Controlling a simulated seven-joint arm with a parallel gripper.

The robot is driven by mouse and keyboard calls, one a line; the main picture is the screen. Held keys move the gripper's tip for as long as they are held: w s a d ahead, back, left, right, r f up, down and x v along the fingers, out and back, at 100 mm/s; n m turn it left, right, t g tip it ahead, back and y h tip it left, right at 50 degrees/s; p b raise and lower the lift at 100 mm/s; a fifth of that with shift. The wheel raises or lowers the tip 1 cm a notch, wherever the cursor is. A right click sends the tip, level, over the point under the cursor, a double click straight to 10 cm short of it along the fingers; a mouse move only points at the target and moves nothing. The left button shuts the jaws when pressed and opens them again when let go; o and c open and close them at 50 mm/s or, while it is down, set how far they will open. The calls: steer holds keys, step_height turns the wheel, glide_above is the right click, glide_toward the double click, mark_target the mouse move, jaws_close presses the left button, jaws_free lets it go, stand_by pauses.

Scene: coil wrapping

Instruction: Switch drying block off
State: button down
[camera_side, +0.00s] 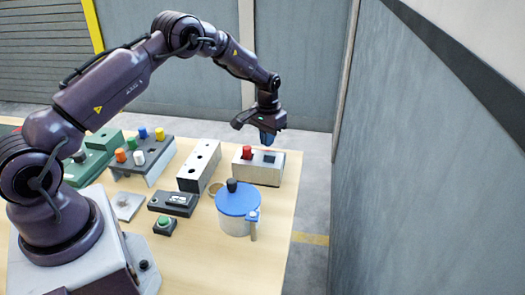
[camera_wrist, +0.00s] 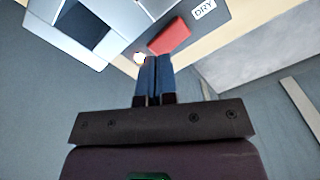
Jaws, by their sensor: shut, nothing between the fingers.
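The drying block (camera_side: 258,173) is a pale box at the far right of the table, with a red part (camera_side: 247,152) and a dark square (camera_side: 269,157) on its top. In the wrist view, a red switch-like piece (camera_wrist: 170,36) lies by a "DRY" label (camera_wrist: 204,8), with a small bright spot beside it. My gripper (camera_side: 267,139) is above the block, pointing down. Its blue fingers (camera_wrist: 153,62) are shut together and empty, close to the red piece in the wrist view. I cannot tell whether they touch it.
A blue-lidded pot (camera_side: 238,203) stands in front of the block. A white box with holes (camera_side: 199,165) is to the left, and a rack with coloured caps (camera_side: 142,158) is further left. A green button box (camera_side: 164,226) is nearer. The wall is to the right.

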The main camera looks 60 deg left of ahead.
steer(key=shift+f, duration=1.35)
stand_by(0.6)
steer(key=shift+r, duration=3.5)
steer(key=shift+f, duration=0.1)
steer(key=s, duration=0.2)
steer(key=s+d+f, duration=0.1)
steer(key=shift+g, duration=0.4)
steer(key=s+d+r+m+t, duration=0.1)
steer(key=s+d+r+t, duration=0.1)
steer(key=s+d+r, duration=0.3)
steer(key=s+d+r+m+t, duration=0.1)
steer(key=s+d+r, duration=0.4)
steer(key=s+r, duration=0.7)
steer(key=s+d+r+m+t, duration=0.1)
steer(key=s+d+r+t, duration=0.2)
steer(key=s+r, duration=0.5)
steer(key=s+d, duration=0.1)
steer(key=s, duration=0.2)
steer(key=shift+d+r, duration=0.3)
steer(key=shift+d, duration=0.1)
